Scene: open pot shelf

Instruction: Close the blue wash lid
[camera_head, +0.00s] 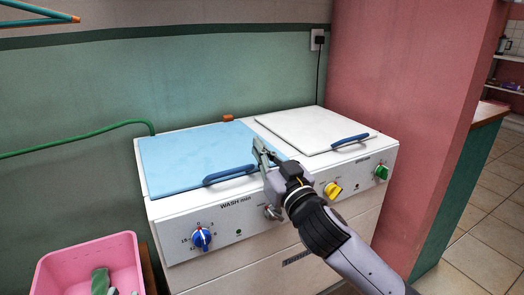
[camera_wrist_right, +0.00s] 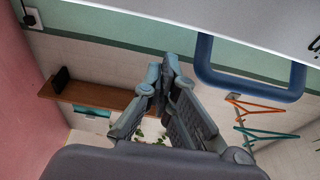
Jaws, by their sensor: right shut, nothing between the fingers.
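The blue wash lid (camera_head: 195,155) lies flat over the left half of the white machine in the head view, and it looks shut. Its dark blue bar handle (camera_head: 229,174) is along the front edge. A blue handle (camera_wrist_right: 248,88) also shows in the right wrist view, beside the fingers. My right gripper (camera_head: 260,148) is at the lid's front right part, near the right end of the handle. Its fingertips (camera_wrist_right: 163,68) are together and empty. Whether it touches the lid is unclear. My left gripper is out of view.
A white lid (camera_head: 312,128) with a blue handle lies flat on the right. The front panel carries blue (camera_head: 201,238), yellow (camera_head: 333,190) and green (camera_head: 381,172) knobs. A pink tub (camera_head: 90,262) stands at lower left.

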